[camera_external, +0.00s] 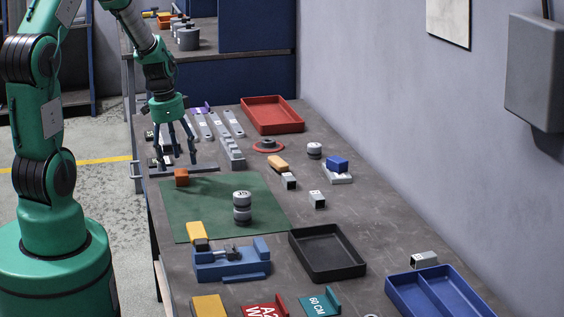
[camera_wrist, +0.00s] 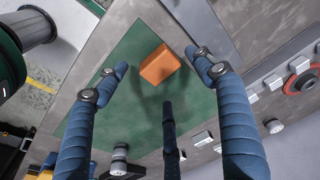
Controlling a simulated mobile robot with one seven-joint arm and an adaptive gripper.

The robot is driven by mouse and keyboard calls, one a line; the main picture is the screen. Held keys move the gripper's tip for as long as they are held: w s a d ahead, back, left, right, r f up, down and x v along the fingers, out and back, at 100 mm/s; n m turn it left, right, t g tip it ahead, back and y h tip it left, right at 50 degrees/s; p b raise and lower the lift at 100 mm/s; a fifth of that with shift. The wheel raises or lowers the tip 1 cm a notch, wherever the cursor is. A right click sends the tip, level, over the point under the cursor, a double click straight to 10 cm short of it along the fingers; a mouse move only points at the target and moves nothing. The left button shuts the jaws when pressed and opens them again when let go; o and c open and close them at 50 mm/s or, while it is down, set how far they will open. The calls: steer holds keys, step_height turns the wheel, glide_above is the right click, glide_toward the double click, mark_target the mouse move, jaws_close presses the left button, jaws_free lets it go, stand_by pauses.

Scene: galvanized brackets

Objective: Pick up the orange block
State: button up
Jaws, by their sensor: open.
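The orange block (camera_external: 181,177) sits at the far left corner of the green mat (camera_external: 215,205) on the workbench. My gripper (camera_external: 178,158) is above and just behind the block in the external view, fingers pointing down, open and empty. In the wrist view the orange block (camera_wrist: 159,64) lies on the green mat (camera_wrist: 135,115). It appears between the spread blue fingers, with clear gaps to the left and right ones. The third finger shows below it. I cannot tell the exact height of the fingertips above the block.
Grey brackets (camera_external: 232,153) stand beyond the mat. Stacked grey weights (camera_external: 242,207) stand on the mat, with a blue vise-like fixture (camera_external: 232,262) at its near edge. A black tray (camera_external: 327,252), a red tray (camera_external: 272,115) and a blue bin (camera_external: 437,292) lie to the right.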

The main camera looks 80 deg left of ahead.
mark_target(181, 172)
steer(key=shift+w+d+f+b, duration=0.15)
steer(key=shift+f+b, duration=0.1)
steer(key=shift+f, duration=0.55)
steer(key=shift+w+a+f+b, duration=0.1)
steer(key=shift+f+b, duration=0.2)
steer(key=shift+f, duration=0.55)
steer(key=shift+w+d+f+b, duration=0.15)
steer(key=shift+f+b, duration=0.1)
steer(key=shift+f, duration=0.55)
steer(key=shift+a, duration=0.1)
steer(key=shift+c, duration=0.2)
steer(key=c, duration=1.5)
steer(key=shift+o, duration=0.2)
steer(key=shift+r, duration=0.4)
jaws_close()
steer(key=shift+r+p, duration=0.3)
step_height(181, 172, up, 2)
steer(key=shift+r+p, duration=0.2)
steer(key=shift+p, duration=0.25)
steer(key=s+d+r+p, duration=0.1)
steer(key=s+d+p, duration=0.1)
steer(key=s+d, duration=0.9)
steer(key=shift+d+r, duration=0.15)
steer(key=shift+d, duration=0.15)
